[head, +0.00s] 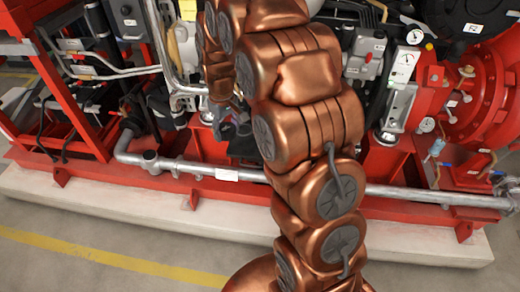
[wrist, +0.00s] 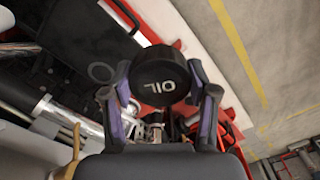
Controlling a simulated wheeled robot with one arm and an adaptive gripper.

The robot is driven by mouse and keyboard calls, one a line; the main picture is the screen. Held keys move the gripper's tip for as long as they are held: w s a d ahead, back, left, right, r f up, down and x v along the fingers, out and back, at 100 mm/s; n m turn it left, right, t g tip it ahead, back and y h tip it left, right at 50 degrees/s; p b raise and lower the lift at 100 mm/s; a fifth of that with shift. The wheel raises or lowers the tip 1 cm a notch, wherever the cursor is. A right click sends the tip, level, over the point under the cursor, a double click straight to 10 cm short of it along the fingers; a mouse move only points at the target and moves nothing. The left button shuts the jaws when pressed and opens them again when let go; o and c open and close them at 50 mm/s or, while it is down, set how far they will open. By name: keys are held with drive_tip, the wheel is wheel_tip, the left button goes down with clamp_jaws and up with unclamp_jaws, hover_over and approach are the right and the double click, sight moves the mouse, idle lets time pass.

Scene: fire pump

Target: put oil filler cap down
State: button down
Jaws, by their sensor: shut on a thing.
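The oil filler cap (wrist: 160,76) is a round black cap with white "OIL" lettering, upside down in the wrist view. My gripper (wrist: 160,92) is shut on the cap, with one finger on each side of it. In the head view my gripper (head: 232,128) shows small and dark in front of the red pump base, partly hidden by my copper arm. I cannot make out the cap in the head view. In the wrist view, the cap covers part of the red base edge behind it.
The red skid (head: 185,187) with pipes and gauges stands on a pale concrete plinth (head: 130,212). A grey pipe (head: 400,191) runs along its front. The floor in front, with a yellow line (head: 110,258), is clear. Red machinery (head: 490,95) stands at right.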

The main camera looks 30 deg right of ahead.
drive_tip(key=s+d+f+n+b, duration=0.6)
drive_tip(key=s+d+f+b, duration=0.75)
drive_tip(key=b, duration=0.55)
hover_over(257, 145)
drive_tip(key=s+d, duration=0.3)
drive_tip(key=s, duration=0.1)
wheel_tip(257, 145, down, 2)
drive_tip(key=shift+d+f+b, duration=0.1)
drive_tip(key=shift+d+b, duration=0.05)
drive_tip(key=shift+b, duration=0.2)
drive_tip(key=shift+f, duration=1.75)
drive_tip(key=shift+f, duration=0.25)
drive_tip(key=shift+f, duration=0.25)
drive_tip(key=shift+c, duration=1.5)
unclamp_jaws()
drive_tip(key=shift+f+b, duration=0.2)
drive_tip(key=shift+b, duration=0.1)
drive_tip(key=shift+r, duration=0.2)
